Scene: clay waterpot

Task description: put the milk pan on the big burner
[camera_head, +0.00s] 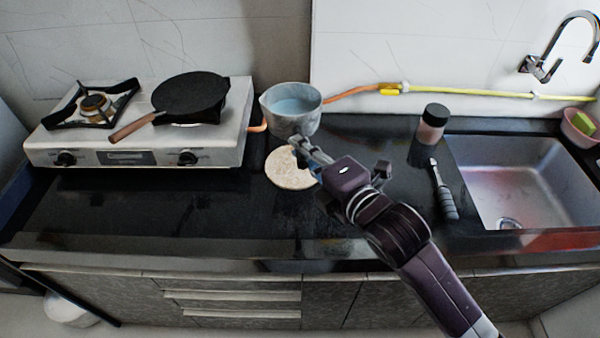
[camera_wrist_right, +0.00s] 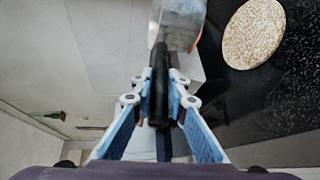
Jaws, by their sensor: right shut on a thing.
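The milk pan (camera_head: 291,121) is grey with a pale blue inside. It is right of the stove, behind a round speckled mat, and seems held above the counter. My right gripper (camera_head: 303,150) is shut on its dark handle. In the right wrist view the gripper (camera_wrist_right: 158,95) has the handle between its blue-white fingers, with part of the pan (camera_wrist_right: 180,22) beyond. The two-burner stove (camera_head: 215,150) stands at the left. Its left burner (camera_head: 95,104) is bare. A black frying pan (camera_head: 190,95) covers the right burner. My left gripper is out of view.
The round mat (camera_head: 291,170) lies on the black counter, also in the right wrist view (camera_wrist_right: 254,33). The frying pan's wooden handle (camera_head: 133,127) reaches towards the front left. The counter before the stove is clear.

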